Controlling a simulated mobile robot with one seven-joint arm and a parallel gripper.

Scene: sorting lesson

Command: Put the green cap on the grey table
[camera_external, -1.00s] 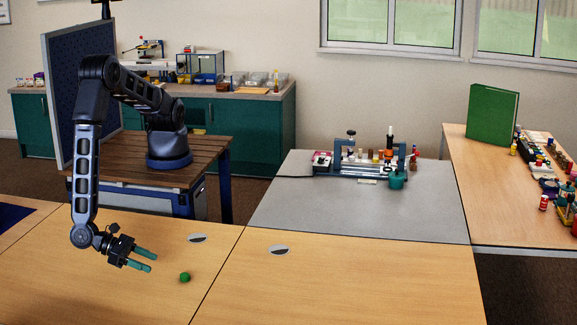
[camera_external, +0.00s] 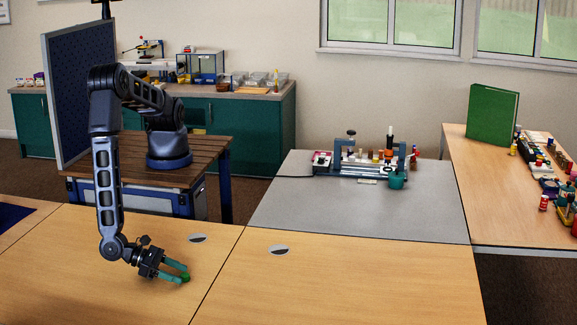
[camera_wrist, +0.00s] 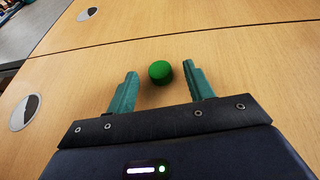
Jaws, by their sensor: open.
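The green cap (camera_wrist: 160,72) is a small round green piece on the light wooden table. In the wrist view it sits between the tips of my gripper (camera_wrist: 157,82), nearer the right finger, with a gap to the left finger. My gripper is open. In the external view my gripper (camera_external: 186,272) is low over the wooden table, and the cap (camera_external: 186,276) is partly hidden by the teal fingers. The grey table (camera_external: 300,205) stands behind and to the right, with its front half bare.
A bench device (camera_external: 360,165) with small parts and a teal pot (camera_external: 397,180) stands at the back of the grey table. A green book (camera_external: 492,115) and many small items are on the right table. Round grommets (camera_external: 279,249) sit in the wooden tables.

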